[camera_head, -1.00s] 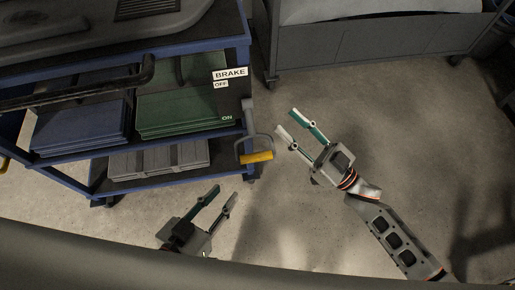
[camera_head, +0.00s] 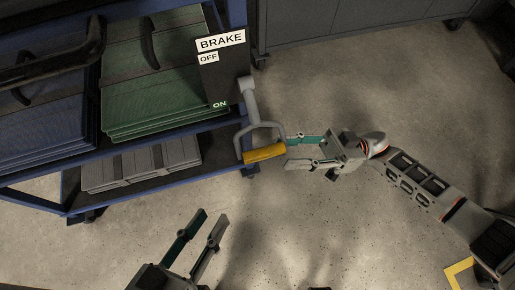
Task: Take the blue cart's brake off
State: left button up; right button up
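The blue cart (camera_head: 45,201) stands at the left. A black plate labelled BRAKE (camera_head: 221,67) is on its right side, with OFF near the top and ON near the bottom. A grey brake lever (camera_head: 250,97) hangs down beside ON and ends in a yellow grip (camera_head: 264,153). My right gripper (camera_head: 288,151) is open, its fingertips pointing left at the right end of the grip, one above and one below it in the picture; I cannot tell whether they touch. My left gripper (camera_head: 211,217) is open and empty over the floor, below and left of the grip.
The cart's shelves hold green cases (camera_head: 150,85), blue cases (camera_head: 45,135) and grey cases (camera_head: 140,163). A dark grey cabinet on wheels (camera_head: 330,28) stands at the back. The floor right of the cart is clear.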

aim_at(249, 153)
jog(key=shift+p+x, duration=0.3)
jog(key=shift+x, duration=3.25)
grip_shut()
